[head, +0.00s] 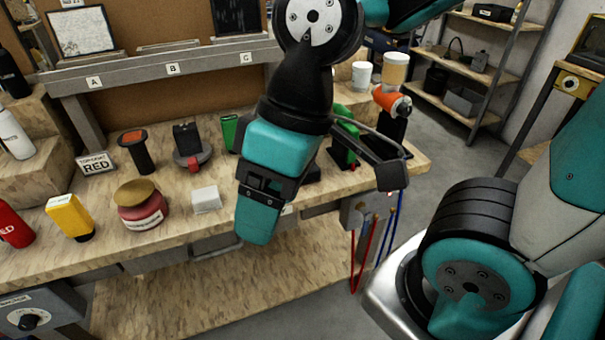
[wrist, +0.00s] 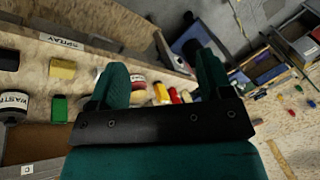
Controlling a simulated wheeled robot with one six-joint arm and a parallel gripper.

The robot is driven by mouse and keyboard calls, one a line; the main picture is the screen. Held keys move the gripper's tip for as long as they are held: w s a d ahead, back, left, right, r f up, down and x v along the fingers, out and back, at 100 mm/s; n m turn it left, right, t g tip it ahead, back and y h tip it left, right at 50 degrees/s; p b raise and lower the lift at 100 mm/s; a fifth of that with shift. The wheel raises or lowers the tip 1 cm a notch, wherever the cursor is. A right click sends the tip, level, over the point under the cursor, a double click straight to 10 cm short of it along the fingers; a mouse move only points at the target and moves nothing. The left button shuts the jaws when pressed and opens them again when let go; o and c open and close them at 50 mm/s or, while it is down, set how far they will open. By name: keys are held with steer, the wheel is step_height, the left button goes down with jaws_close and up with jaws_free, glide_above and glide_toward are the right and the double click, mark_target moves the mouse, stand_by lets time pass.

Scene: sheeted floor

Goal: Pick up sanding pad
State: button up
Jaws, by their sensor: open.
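A small pale grey-white block (head: 206,199) lies on the bench near its front edge, in the head view. It may be the sanding pad, but I cannot tell for sure. My gripper (head: 256,232) is to the right of this block, pointing down, apart from it. In the wrist view my gripper (wrist: 160,76) shows two teal fingers spread wide, with nothing held between them. I cannot pick out the pale block with certainty in the wrist view.
An orange tool (head: 391,100) stands at the right end. Open floor lies to the right.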

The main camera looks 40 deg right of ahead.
steer(key=shift+o, duration=0.4)
steer(key=w+d+m, duration=1.1)
steer(key=w+m, duration=0.3)
steer(key=w, duration=0.1)
steer(key=w+d+f+m+t, duration=0.1)
steer(key=w+d+f+m, duration=0.2)
steer(key=d+m, duration=0.5)
steer(key=w+d+f+m, duration=0.25)
steer(key=d+m, duration=0.35)
steer(key=d, duration=0.4)
steer(key=x, duration=1.1)
steer(key=shift+w+d+f+p, duration=0.15)
steer(key=shift+w+f+p, duration=0.15)
steer(key=shift+w+p, duration=0.05)
steer(key=x, duration=0.4)
steer(key=shift+s+a+f+p, duration=0.25)
steer(key=shift+s+f+p, duration=0.05)
steer(key=shift+s+p, duration=0.05)
steer(key=shift+w+a+f, duration=0.1)
steer(key=shift+a+f, duration=0.1)
steer(key=shift+f, duration=0.25)
steer(key=c, duration=1.1)
